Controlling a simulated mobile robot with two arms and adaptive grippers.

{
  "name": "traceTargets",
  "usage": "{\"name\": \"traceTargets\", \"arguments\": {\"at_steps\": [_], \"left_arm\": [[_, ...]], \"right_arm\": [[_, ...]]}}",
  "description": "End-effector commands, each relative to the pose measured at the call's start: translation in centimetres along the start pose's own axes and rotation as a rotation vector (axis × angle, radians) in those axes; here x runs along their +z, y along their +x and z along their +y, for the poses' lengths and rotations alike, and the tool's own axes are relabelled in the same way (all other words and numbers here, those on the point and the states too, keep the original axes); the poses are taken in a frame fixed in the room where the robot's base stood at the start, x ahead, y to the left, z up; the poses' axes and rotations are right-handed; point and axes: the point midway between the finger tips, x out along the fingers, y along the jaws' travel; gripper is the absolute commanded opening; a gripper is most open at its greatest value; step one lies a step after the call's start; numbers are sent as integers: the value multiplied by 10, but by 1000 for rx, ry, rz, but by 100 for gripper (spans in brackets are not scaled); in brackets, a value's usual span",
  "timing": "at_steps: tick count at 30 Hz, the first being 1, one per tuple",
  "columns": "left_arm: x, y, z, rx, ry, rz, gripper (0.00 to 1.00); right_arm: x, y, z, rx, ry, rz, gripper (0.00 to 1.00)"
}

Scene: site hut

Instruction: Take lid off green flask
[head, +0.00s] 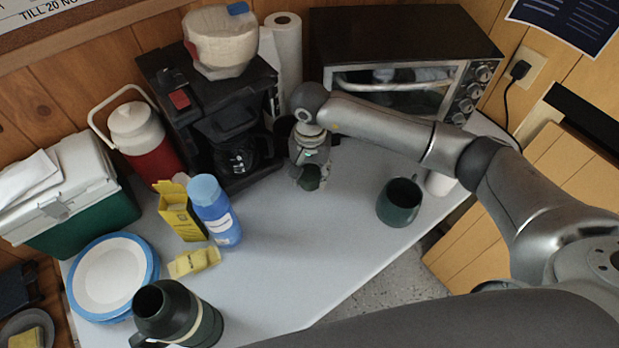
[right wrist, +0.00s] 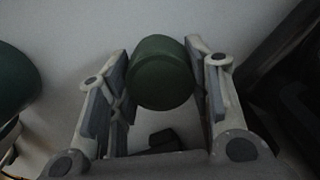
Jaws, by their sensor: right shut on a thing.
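The green flask (head: 205,325) stands at the near left of the table in the head view, cut by the bottom edge. It has a pale band, and its dark round mouth shows with no lid on it. My right gripper (head: 311,176) is well away from the flask, pointing down in front of the coffee maker. It is shut on the dark green lid (right wrist: 162,75), which sits between both fingers in the right wrist view (right wrist: 162,92). I cannot tell whether the lid touches the table. My left gripper is not in view.
A green mug (head: 399,204) stands right of my gripper. The coffee maker (head: 215,125) and toaster oven (head: 400,60) are behind. A blue bottle (head: 216,212), yellow box (head: 180,215), yellow sponge (head: 194,262) and plates (head: 112,275) are at left. The table's middle (head: 290,250) is clear.

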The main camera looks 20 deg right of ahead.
Motion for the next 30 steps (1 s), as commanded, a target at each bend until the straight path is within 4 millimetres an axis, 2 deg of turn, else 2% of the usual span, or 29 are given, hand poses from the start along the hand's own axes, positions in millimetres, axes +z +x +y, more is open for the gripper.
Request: {"name": "traceTargets", "arguments": {"at_steps": [4,11,23,24,28,30], "left_arm": [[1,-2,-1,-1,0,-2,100],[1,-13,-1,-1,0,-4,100],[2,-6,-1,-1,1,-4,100],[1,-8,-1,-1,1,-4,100],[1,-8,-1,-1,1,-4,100],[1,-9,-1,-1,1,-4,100]], "right_arm": [[-5,8,-3,1,0,-1,17],[-4,35,-3,0,0,-2,17],[-5,42,-3,0,-1,1,17],[-5,40,-3,0,0,1,50],[-5,40,-3,0,0,0,66],[-5,40,-3,0,-1,0,67]]}}
